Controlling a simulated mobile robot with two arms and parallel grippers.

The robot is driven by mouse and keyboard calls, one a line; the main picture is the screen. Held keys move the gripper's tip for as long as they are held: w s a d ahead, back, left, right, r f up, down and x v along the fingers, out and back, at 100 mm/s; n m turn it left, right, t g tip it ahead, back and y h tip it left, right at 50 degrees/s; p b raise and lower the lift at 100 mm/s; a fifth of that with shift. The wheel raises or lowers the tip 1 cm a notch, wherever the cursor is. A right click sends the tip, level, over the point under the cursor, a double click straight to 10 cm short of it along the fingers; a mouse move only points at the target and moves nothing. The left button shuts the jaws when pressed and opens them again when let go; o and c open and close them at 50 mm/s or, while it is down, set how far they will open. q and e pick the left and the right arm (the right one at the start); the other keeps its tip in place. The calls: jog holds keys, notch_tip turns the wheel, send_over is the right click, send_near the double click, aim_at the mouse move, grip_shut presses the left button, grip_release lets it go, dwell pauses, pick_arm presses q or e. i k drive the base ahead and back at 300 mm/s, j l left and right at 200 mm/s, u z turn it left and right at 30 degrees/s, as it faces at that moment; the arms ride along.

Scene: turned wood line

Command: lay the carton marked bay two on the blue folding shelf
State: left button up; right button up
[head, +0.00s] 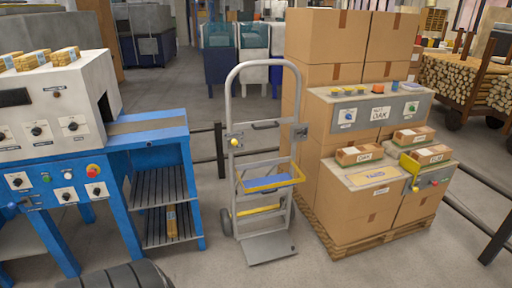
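The blue folding shelf (283,181) appears to be the blue plate with a yellow frame on the grey hand truck (230,130). It is folded out and nothing lies on it. Three small cartons with green-and-white labels sit on the stack at the right: a front left carton (359,155), a front right carton (431,155) and a back carton (413,135). Their labels are too small to read surely, so I cannot tell which is marked bay two. Neither of my grippers is in view.
Large cartons (329,36) stand on a wooden pallet (367,240) right of the hand truck. A blue machine bench (160,135) with shelves stands at the left. Dark rails (220,150) run behind the truck and at the right. Bare floor lies around the truck's toe plate (268,248).

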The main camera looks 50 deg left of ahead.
aim_at(273, 181)
jog(key=i+j+u, duration=0.15)
jog(key=j, duration=0.3)
jog(key=i+j+u, duration=0.2)
jog(key=j, duration=0.25)
jog(key=i+j+u, duration=0.15)
jog(key=j, duration=0.25)
jog(key=i+j+u, duration=0.15)
jog(key=j, duration=0.25)
jog(key=i+j+u, duration=0.2)
jog(key=i+j, duration=0.1)
jog(key=j, duration=0.05)
